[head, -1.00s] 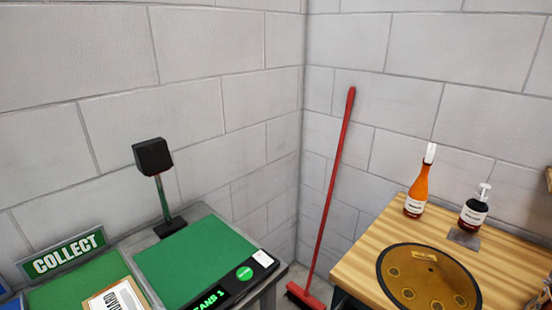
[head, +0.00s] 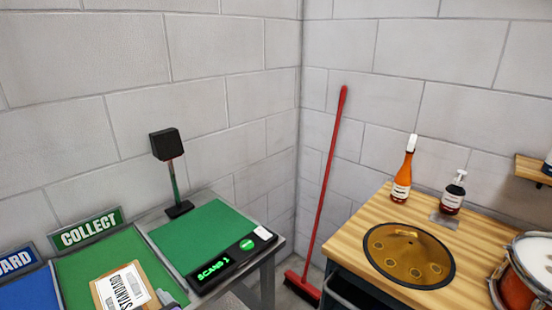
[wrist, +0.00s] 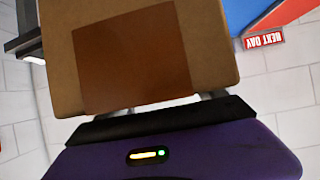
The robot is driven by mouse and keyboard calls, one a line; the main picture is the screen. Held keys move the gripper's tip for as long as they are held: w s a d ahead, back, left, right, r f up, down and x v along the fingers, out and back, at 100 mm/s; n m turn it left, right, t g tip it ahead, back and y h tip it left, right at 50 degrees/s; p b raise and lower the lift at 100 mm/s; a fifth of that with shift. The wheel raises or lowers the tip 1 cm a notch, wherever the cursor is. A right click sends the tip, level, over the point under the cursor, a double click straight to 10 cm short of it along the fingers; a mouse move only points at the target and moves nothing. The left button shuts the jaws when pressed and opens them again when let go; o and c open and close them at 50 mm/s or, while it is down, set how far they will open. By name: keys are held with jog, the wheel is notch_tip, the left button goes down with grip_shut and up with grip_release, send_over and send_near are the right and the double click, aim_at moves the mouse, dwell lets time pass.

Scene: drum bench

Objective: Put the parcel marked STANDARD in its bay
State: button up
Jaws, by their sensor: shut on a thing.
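My gripper (wrist: 150,108) is shut on a brown cardboard parcel (wrist: 215,45), whose plain side with a darker brown patch fills the upper middle of the wrist view. In the head view the parcel (head: 122,287) shows a white label reading STANDARD and appears over the green COLLECT area; its height above the surface is hard to tell. A small grey part, probably my gripper, shows at its lower right. The blue bay (head: 28,292) at the left edge has a sign (head: 14,262) cut off to "ARD".
The green COLLECT bay (head: 75,270) lies beside the scanner (head: 210,235) with its black post and lit display. A red NEXT DAY sign (wrist: 264,40) shows upside down in the wrist view. A red broom (head: 328,190) leans in the corner. A wooden bench (head: 470,262) stands at right.

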jog(key=w+d+f+m+t+h, duration=0.1)
jog(key=w+d+f+m+h, duration=0.2)
jog(key=d+f, duration=0.55)
jog(key=w+d+f+m+t+h, duration=0.2)
jog(key=w+d+f, duration=0.35)
jog(key=d, duration=0.65)
jog(key=s+d+f+m+h, duration=0.1)
jog(key=s+d+f, duration=0.1)
jog(key=d+f, duration=0.3)
jog(key=s+d+f+m+h, duration=0.1)
jog(key=s+d+f, duration=0.2)
jog(key=d, duration=0.7)
jog(key=s+d+f+m+h, duration=0.2)
jog(key=d+f, duration=0.5)
jog(key=d, duration=0.1)
jog(key=shift+s+d+t, duration=0.35)
jog(key=shift+s+t, duration=0.05)
